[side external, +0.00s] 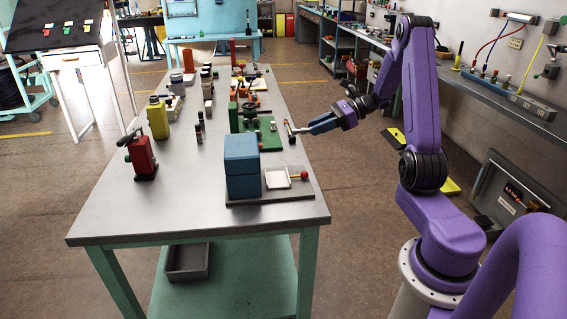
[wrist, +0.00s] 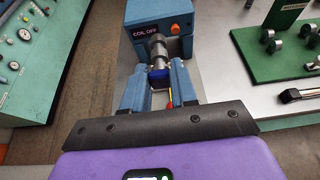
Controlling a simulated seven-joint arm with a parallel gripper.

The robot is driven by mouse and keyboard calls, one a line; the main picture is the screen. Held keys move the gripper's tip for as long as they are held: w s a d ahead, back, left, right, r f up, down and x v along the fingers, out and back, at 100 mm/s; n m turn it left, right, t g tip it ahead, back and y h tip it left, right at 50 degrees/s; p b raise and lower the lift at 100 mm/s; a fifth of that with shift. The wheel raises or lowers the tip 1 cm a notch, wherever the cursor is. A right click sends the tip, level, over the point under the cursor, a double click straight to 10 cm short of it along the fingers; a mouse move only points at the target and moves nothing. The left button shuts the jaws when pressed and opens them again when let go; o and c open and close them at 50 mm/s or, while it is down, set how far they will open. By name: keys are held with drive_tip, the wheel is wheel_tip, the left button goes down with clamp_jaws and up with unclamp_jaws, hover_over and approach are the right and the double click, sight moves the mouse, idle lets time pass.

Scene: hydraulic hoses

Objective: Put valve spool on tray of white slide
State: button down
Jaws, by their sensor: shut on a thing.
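The valve spool (wrist: 157,56), a grey ribbed cylinder with a dark blue band, is between the blue fingers of my gripper (wrist: 157,88) in the wrist view. My gripper (side external: 298,129) is shut on it, above the right edge of the bench in the side view, where the spool (side external: 290,126) looks small. The white slide's tray (side external: 277,179) is a shallow square beside the blue box (side external: 242,166), with a red-knobbed handle (side external: 303,175) to its right. In the wrist view the tray is mostly hidden behind the spool and fingers. The spool is apart from the tray.
The blue box reads "COIL OFF" and has an orange button (wrist: 175,29). A green board with fittings (side external: 262,134) lies behind the box. A red bottle-shaped tool (side external: 142,158) and a yellow can (side external: 158,118) stand to the left. The bench's front-left area is clear.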

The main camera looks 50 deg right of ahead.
wheel_tip(320, 180, down, 5)
drive_tip(key=shift+r, duration=0.2)
hover_over(296, 160)
drive_tip(key=s+a, duration=0.1)
drive_tip(key=s, duration=0.1)
wheel_tip(296, 160, down, 8)
drive_tip(key=shift+w, duration=0.15)
drive_tip(key=shift+w+d+f, duration=0.25)
drive_tip(key=shift+w+f, duration=0.3)
drive_tip(key=shift+f, duration=0.2)
drive_tip(key=shift+w+d+f, duration=0.1)
drive_tip(key=shift+w+f, duration=0.1)
drive_tip(key=shift+f, duration=1.3)
drive_tip(key=shift+f, duration=0.25)
